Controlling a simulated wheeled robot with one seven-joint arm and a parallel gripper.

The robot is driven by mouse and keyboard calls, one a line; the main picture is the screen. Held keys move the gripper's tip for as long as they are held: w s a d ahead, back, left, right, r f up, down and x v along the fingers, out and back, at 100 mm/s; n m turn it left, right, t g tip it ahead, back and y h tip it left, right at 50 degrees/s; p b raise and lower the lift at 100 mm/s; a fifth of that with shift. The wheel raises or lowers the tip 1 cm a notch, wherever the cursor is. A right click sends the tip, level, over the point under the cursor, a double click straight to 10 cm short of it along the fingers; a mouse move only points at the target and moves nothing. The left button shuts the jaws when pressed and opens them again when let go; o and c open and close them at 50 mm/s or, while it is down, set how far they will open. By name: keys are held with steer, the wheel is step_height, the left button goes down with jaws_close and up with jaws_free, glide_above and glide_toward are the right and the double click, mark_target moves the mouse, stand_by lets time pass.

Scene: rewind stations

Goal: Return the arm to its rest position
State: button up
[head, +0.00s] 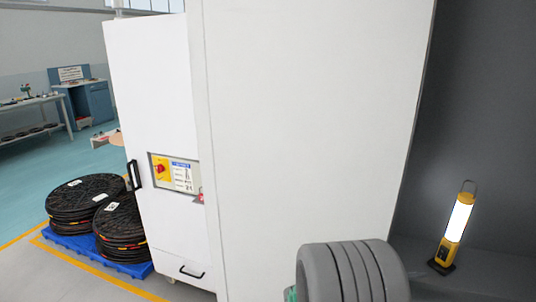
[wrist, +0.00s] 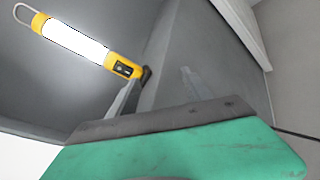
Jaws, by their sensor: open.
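My gripper (wrist: 160,78) shows in the wrist view as two pale fingers spread apart beyond a green body with a grey edge. It is open, with nothing between the fingers. A yellow work light (wrist: 77,40) with a glowing white panel and a wire hook lies across the upper left of that view. Its dark base end is close to the left finger; I cannot tell whether they touch. In the head view the work light (head: 457,225) stands, leaning slightly, on a grey surface at the right. A grey ribbed part of my arm (head: 350,272) fills the bottom; the fingers are hidden there.
A tall white cabinet (head: 310,120) takes up the middle of the head view. Its handled door (head: 160,80) is at left. Stacked black discs (head: 85,190) sit on a blue pallet (head: 118,265) beside it. Open floor (head: 60,262) lies to the left.

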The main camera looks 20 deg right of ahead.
steer(key=s+a+f+m+g+y, duration=0.1)
steer(key=s+a+f+m+y, duration=0.2)
steer(key=f, duration=0.4)
steer(key=a+f+m+y, duration=0.3)
steer(key=a+f+m, duration=0.2)
steer(key=f, duration=0.1)
steer(key=w+a+f+m+y, duration=0.1)
steer(key=a+f+m+y, duration=0.15)
steer(key=a, duration=0.45)
steer(key=w+a+f+m+y, duration=0.1)
steer(key=a+m+y, duration=0.25)
steer(key=a, duration=0.25)
steer(key=w+a+r+n+t+y+p, duration=0.1)
steer(key=w+a+r+n+t+p, duration=0.1)
steer(key=w+a+r, duration=0.3)
steer(key=w+a+r+n+t+y+p, duration=0.2)
steer(key=w+a+r+n+t+p, duration=0.1)
steer(key=a+r, duration=1)
steer(key=w+r+n+t, duration=0.1)
steer(key=w+r+t, duration=0.1)
steer(key=w, duration=0.1)
steer(key=shift+a+y, duration=0.3)
steer(key=shift+w, duration=0.1)
